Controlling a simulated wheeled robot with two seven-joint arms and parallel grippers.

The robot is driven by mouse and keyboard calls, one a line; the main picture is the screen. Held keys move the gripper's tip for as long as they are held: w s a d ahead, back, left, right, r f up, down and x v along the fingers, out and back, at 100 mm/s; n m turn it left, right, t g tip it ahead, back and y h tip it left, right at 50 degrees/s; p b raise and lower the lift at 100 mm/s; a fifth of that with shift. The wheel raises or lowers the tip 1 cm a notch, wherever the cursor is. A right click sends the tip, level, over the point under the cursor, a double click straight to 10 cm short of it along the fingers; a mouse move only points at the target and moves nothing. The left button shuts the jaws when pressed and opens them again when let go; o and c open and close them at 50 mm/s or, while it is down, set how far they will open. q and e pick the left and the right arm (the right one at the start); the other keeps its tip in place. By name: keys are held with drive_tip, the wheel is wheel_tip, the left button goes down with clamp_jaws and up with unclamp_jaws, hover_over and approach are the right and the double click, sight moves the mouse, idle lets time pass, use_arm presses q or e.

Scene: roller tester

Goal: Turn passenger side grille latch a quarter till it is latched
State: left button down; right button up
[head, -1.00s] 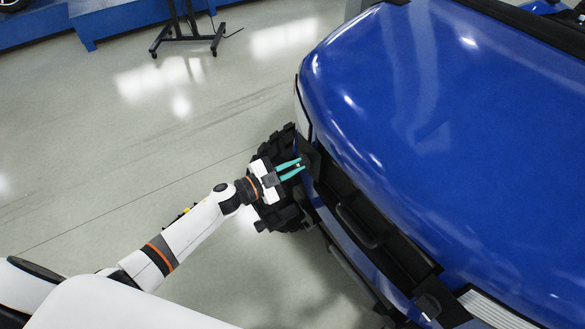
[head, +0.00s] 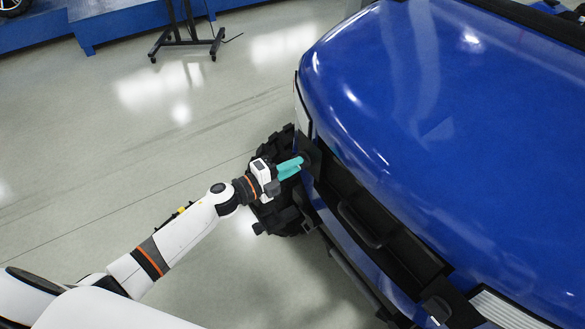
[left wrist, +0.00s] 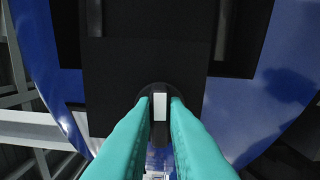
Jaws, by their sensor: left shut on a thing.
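The passenger side grille latch (left wrist: 160,103) is a black knob with a white strip, low on a black panel (left wrist: 150,50) at the front of the blue vehicle. In the left wrist view my left gripper (left wrist: 160,112) has its two teal fingers on either side of the knob, shut on it. The white strip stands upright in that view. I cannot tell whether the latch is fastened. My right gripper is not in view.
The blue hood (head: 420,110) fills the right side. A black grille with a handle (head: 358,228) runs along the front. A black tyre (head: 283,212) is beneath my left wrist. A black wheeled stand (head: 187,40) is far back on open floor.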

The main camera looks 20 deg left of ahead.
use_arm(q)
drive_tip(key=shift+f+m, duration=0.1)
drive_tip(key=shift+m, duration=0.3)
drive_tip(key=c, duration=1.4)
unclamp_jaws()
drive_tip(key=shift+c, duration=0.2)
drive_tip(key=shift+s, duration=0.1)
drive_tip(key=b+v, duration=0.1)
drive_tip(key=v, duration=1.1)
drive_tip(key=shift+b, duration=0.3)
drive_tip(key=shift+a, duration=0.1)
